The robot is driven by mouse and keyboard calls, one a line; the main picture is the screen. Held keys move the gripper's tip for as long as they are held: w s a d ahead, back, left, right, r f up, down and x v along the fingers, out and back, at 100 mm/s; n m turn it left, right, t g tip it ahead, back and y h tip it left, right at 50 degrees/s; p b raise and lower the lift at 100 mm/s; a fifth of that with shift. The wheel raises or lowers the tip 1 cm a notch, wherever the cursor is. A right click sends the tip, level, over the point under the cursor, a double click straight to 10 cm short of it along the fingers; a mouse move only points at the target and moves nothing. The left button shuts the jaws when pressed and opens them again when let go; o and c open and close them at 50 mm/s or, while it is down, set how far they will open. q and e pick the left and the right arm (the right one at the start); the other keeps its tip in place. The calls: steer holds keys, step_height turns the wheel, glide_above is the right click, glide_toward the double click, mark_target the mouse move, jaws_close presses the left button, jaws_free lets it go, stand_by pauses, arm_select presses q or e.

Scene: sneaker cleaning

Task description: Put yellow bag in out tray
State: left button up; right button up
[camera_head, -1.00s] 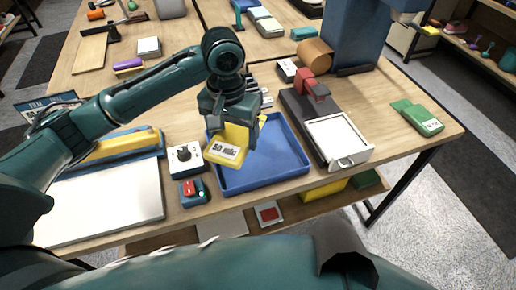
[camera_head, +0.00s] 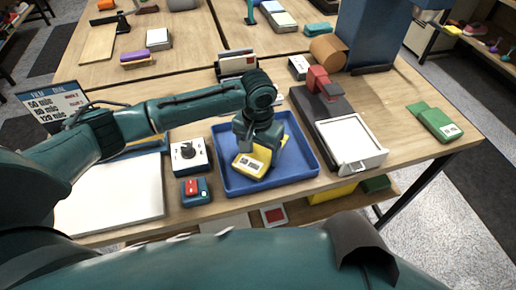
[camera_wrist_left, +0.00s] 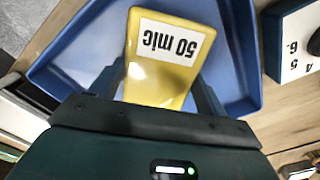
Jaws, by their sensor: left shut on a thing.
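The yellow bag (camera_head: 250,164) carries a white label, which reads "50 mic" in the left wrist view (camera_wrist_left: 158,75). My left gripper (camera_head: 258,150) is shut on it and holds it tilted over the blue tray (camera_head: 298,166). The tray's floor and walls also show around the bag in the left wrist view (camera_wrist_left: 72,62). I cannot tell whether the bag touches the tray floor. My right gripper is not in view.
A white dial box (camera_head: 188,155) and a blue box with a red button (camera_head: 196,190) stand left of the tray. A sealing machine with a white plate (camera_head: 350,138) stands right of it. A green packet (camera_head: 436,122) lies far right. A sign (camera_head: 58,103) stands at left.

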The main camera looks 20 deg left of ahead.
mark_target(258, 153)
arm_select(q)
steer(key=shift+f, duration=0.1)
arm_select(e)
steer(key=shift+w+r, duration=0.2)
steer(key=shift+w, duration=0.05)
arm_select(q)
steer(key=o, duration=1.1)
steer(key=shift+c, duration=0.2)
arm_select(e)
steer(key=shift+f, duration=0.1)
arm_select(q)
step_height(258, 153, up, 12)
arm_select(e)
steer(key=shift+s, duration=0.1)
